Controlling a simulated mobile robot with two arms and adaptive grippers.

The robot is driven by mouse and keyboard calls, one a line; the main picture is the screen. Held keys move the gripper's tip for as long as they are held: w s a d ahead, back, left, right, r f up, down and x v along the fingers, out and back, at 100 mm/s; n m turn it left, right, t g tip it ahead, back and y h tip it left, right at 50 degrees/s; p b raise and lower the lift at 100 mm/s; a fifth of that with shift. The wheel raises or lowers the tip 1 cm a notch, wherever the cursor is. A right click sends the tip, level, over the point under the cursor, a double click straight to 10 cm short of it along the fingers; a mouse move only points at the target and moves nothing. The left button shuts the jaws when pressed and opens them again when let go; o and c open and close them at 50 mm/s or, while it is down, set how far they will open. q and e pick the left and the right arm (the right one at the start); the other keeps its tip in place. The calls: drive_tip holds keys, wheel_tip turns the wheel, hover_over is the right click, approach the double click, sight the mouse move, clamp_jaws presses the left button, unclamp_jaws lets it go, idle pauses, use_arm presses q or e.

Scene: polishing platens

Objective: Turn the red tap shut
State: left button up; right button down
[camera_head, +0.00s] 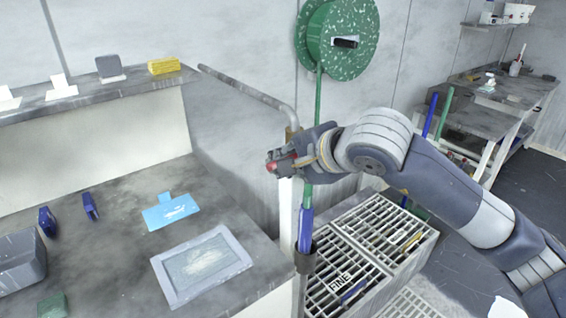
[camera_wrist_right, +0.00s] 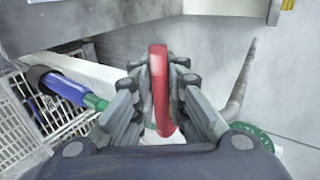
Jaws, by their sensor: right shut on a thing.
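The red tap (camera_wrist_right: 159,90) shows in the right wrist view as an upright red handle between the two fingers of my right gripper (camera_wrist_right: 158,80). The fingers are closed on it from both sides. In the head view, a small part of the red tap (camera_head: 284,160) shows at the tip of my right gripper (camera_head: 280,162), in front of the pale upright pipe. The gripper hides most of the tap and the valve behind it. My left gripper is not in view.
A grey pipe (camera_head: 245,88) bends down from the wall. A green hose reel (camera_head: 340,38) hangs above, its hose ending in a blue nozzle (camera_head: 306,230). Slatted crates (camera_head: 372,250) stand below my right arm. The bench at left holds a framed plate (camera_head: 202,265) and a blue card (camera_head: 170,211).

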drive_tip(key=c, duration=1.6)
unclamp_jaws()
drive_tip(key=shift+s, duration=0.15)
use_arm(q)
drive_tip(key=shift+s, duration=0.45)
use_arm(e)
drive_tip(key=shift+d, duration=0.1)
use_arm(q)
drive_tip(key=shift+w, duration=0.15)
use_arm(e)
drive_tip(key=v, duration=1.2)
